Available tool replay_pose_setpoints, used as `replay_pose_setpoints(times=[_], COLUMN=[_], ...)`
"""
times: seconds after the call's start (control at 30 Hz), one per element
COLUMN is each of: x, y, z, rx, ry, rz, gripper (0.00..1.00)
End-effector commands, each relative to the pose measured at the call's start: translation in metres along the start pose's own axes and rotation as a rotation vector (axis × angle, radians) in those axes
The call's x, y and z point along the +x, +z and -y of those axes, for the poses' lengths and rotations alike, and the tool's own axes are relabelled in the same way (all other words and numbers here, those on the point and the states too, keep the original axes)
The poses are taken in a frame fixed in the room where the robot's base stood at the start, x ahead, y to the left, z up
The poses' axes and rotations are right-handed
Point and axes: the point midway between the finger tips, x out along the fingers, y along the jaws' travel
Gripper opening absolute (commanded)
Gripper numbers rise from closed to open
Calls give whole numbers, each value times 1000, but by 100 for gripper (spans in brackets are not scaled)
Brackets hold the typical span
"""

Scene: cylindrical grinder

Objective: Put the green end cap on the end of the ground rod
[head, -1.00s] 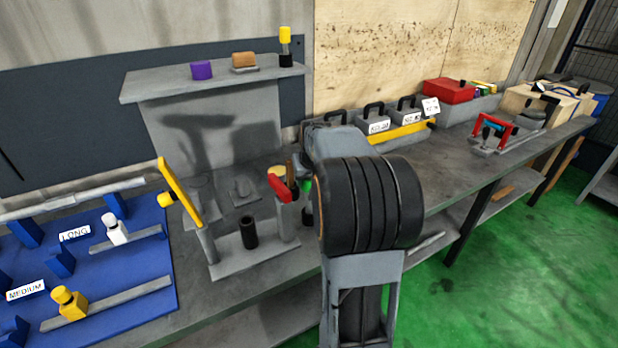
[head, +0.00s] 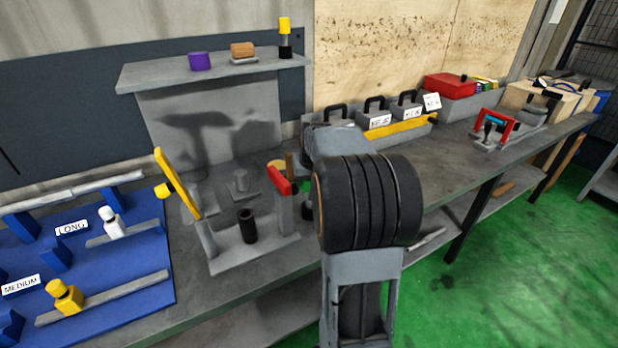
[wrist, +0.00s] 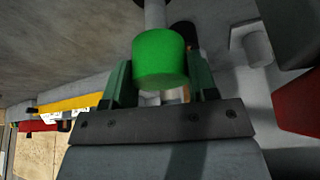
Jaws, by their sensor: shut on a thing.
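The green end cap (wrist: 160,60) is held between the two dark green fingers of my gripper (wrist: 161,72) in the wrist view. My gripper is shut on it. A pale grey round bar (wrist: 155,14) shows just beyond the cap at the top edge, partly hidden by it. I cannot tell whether this is the ground rod or whether the cap touches it. In the head view my arm hides most of my gripper, and only a little green (head: 304,187) shows beside the red block (head: 279,180).
A grey fixture with a black cup (head: 248,228) and a yellow bar (head: 177,184) stands left of my arm. A blue rack (head: 140,270) lies further left, and a shelf (head: 215,74) stands behind. Toolboxes (head: 377,120) line the back of the bench.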

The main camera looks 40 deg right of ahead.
Motion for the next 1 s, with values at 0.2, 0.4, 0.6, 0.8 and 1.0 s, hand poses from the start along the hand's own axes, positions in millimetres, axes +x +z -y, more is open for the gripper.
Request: replay_pose_setpoints(times=[0.2,0.4,0.6,0.8,1.0], x=[6,11,10,10,10], y=[3,4,4,4,4], z=[0,0,0,0,0], rx=[0,0,0,0,0], ry=[0,0,0,0,0], rz=[0,0,0,0,0], gripper=[30,30,67,83,83])
